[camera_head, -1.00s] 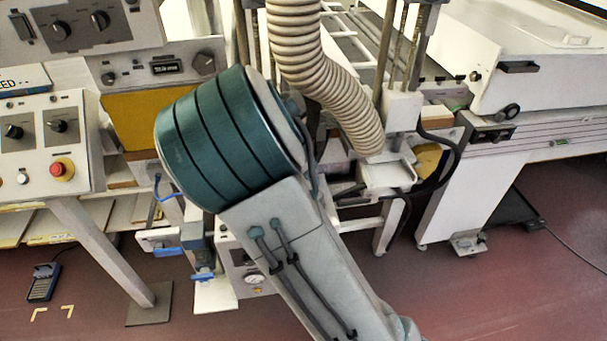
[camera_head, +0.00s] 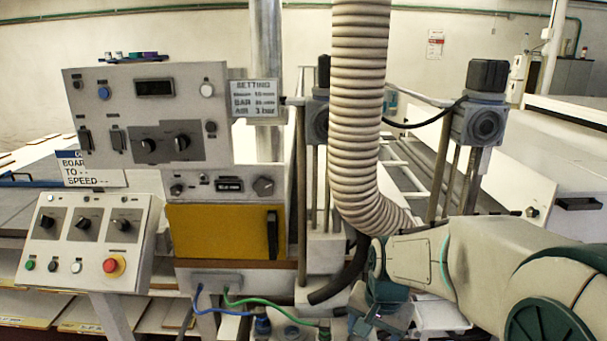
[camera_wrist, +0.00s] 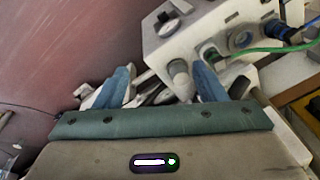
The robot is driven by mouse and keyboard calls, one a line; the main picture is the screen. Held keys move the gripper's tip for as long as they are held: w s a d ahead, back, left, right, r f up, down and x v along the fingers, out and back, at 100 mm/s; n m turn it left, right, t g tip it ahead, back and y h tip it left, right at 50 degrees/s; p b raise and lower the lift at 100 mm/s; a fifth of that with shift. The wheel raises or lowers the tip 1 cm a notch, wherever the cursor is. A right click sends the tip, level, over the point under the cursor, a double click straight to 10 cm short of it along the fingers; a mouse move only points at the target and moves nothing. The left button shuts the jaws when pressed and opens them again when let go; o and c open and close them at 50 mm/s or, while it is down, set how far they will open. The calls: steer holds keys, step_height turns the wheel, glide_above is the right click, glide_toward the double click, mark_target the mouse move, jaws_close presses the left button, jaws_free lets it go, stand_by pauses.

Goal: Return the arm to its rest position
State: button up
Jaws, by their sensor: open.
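My gripper (camera_wrist: 162,84) shows in the wrist view with its two blue fingers spread apart and nothing visible held between them. A pale machine block (camera_wrist: 205,35) with round fittings and a green hose lies just beyond the fingers; I cannot tell whether they touch it. In the head view my pale arm with teal joints comes in from the lower right, and its far end is low, near the foot of the ribbed hose. The gripper's fingers cannot be made out there.
The ribbed hose (camera_head: 360,90) hangs close to my arm. A control panel (camera_head: 150,115) and a sloped button box (camera_head: 85,240) with a red knob stand left. A yellow panel (camera_head: 222,232) is between. Reddish floor (camera_wrist: 70,50) is clear at left in the wrist view.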

steer(key=s+r+n+t, duration=0.1)
steer(key=s+r+n, duration=0.1)
steer(key=s, duration=0.4)
steer(key=s+d+r+n, duration=0.1)
steer(key=s+r+n, duration=0.2)
steer(key=s, duration=0.4)
steer(key=shift+d+n+t+h, duration=0.2)
steer(key=shift+n+t+h, duration=0.15)
steer(key=shift+n, duration=0.25)
steer(key=shift+r, duration=0.1)
